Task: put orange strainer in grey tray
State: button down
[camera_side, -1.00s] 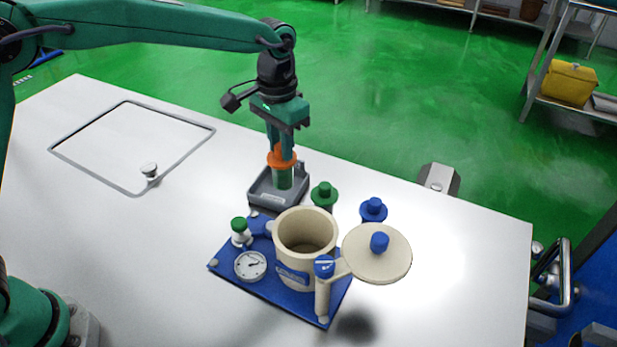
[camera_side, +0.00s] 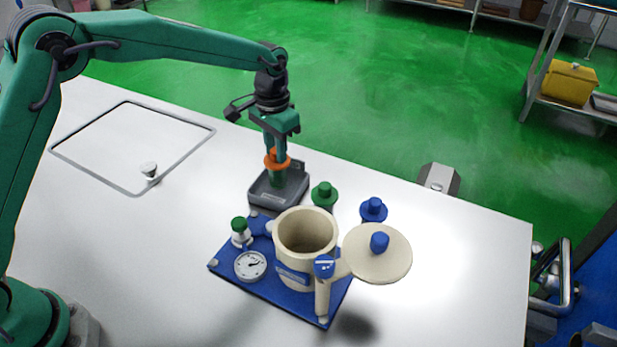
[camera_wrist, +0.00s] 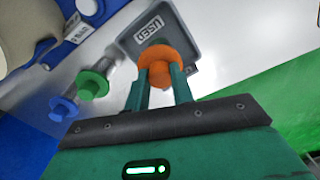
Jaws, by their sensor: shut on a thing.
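The orange strainer (camera_side: 271,161) is held between the fingers of my gripper (camera_side: 277,178), which is shut on it. In the side view the grey tray (camera_side: 264,203) lies directly below and around the fingertips. Whether the strainer touches the tray floor I cannot tell. In the wrist view the round orange strainer (camera_wrist: 158,58) sits between the two green fingers of my gripper (camera_wrist: 160,80), in front of the grey tray (camera_wrist: 196,40), whose floor bears a "USED" label. The fingers hide part of the strainer.
A cream pot (camera_side: 290,262) with a blue base plate (camera_side: 262,285), gauge (camera_side: 250,265) and round lid (camera_side: 385,262) stands just in front of the tray. Green (camera_side: 324,193) and blue (camera_side: 373,208) knobbed parts stand to its right. The counter at left is clear around a hatch (camera_side: 120,150).

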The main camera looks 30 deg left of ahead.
jog(key=shift+f, duration=0.9)
jog(key=shift+f, duration=0.15)
jog(key=c, duration=1.2)
grip_release()
notch_tip(320, 180, up, 12)
